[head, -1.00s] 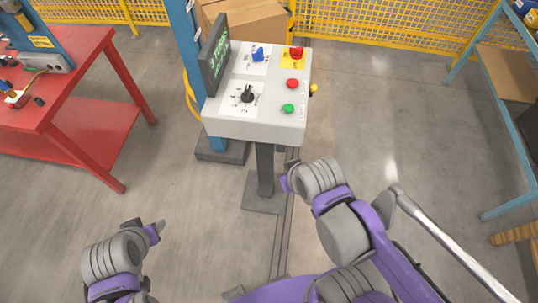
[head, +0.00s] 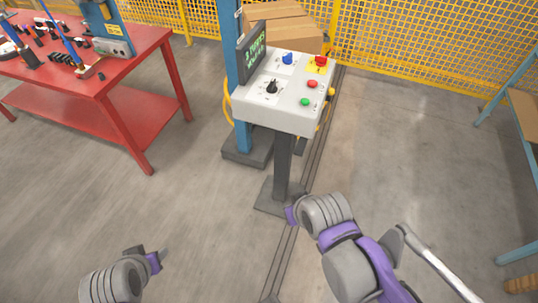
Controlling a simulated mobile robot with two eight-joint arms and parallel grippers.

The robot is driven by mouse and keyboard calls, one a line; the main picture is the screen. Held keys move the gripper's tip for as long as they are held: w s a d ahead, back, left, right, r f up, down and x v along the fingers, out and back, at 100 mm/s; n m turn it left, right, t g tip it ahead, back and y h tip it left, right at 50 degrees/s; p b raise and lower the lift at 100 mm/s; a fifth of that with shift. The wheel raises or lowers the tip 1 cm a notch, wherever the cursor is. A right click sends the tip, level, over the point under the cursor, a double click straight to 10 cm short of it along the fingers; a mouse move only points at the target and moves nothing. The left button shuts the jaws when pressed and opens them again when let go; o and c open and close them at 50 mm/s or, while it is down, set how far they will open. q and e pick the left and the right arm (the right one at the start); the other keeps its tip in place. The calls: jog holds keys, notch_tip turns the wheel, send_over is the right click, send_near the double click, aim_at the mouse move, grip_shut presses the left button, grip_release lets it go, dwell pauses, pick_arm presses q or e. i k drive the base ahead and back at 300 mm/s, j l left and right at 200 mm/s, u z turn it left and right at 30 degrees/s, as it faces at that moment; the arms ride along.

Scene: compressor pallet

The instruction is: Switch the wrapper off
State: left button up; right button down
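The wrapper's control panel (head: 286,101) is a light grey box on a dark post, ahead of me in the head view. Its face carries a black rotary knob (head: 272,87), a blue knob (head: 287,59), a red button (head: 312,84), a green button (head: 305,101) and a red emergency button on a yellow plate (head: 320,61). A dark screen (head: 252,52) with green text stands at its left edge. My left gripper (head: 154,254) is low at the lower left, away from the panel. My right gripper (head: 291,215) is below the panel, its fingers mostly hidden behind the wrist.
A red workbench (head: 124,77) with tools stands at the left. A blue column (head: 237,80) rises behind the panel, with cardboard boxes (head: 287,25) beyond. A yellow mesh fence (head: 420,45) closes the back. A blue-framed shelf (head: 515,175) is at the right. Floor in front is clear.

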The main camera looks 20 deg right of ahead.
aim_at(321, 61)
jog(key=l+u, duration=0.2)
jog(key=u, duration=1.4)
jog(key=k+l, duration=0.15)
jog(key=l, duration=0.25)
jog(key=k+l, duration=0.15)
jog(key=l, duration=0.2)
jog(key=k+l, duration=0.15)
jog(key=l, duration=0.25)
jog(key=k+l, duration=0.1)
jog(key=l, duration=0.3)
jog(key=k+l, duration=0.15)
jog(key=l, duration=0.2)
jog(key=k+l, duration=0.15)
jog(key=l, duration=0.25)
jog(key=k+l, duration=0.15)
jog(key=l, duration=0.25)
jog(key=k+l, duration=0.15)
jog(key=l, duration=0.2)
